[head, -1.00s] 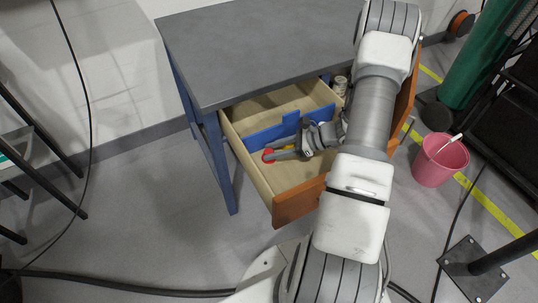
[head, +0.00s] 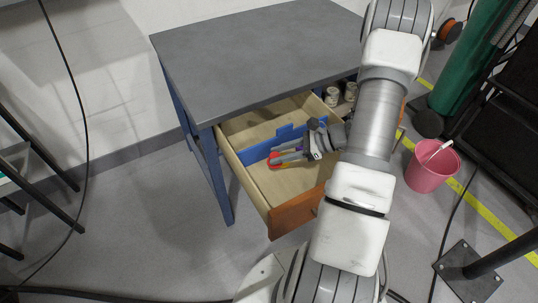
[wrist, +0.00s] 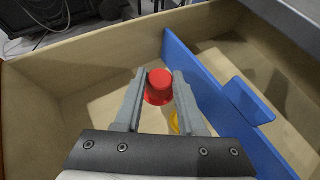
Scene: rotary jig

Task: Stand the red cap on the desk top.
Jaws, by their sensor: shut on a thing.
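The red cap (wrist: 159,88) is between the two fingertips of my gripper (wrist: 158,85) in the wrist view, and the gripper is shut on it. In the head view the red cap (head: 273,160) shows at the tips of my gripper (head: 276,157), inside the open drawer's outline, on the near side of the blue divider (head: 262,151). I cannot tell how far the cap is above the drawer floor. The grey desk top (head: 255,60) is above and behind the drawer, with a bare surface.
The open drawer (head: 248,185) has light wooden walls and an orange front (head: 296,213). A yellow thing (wrist: 174,122) lies in it near the divider, partly hidden by a finger. Small jars (head: 332,96) stand beyond the drawer. A pink bucket (head: 432,168) stands on the floor at right.

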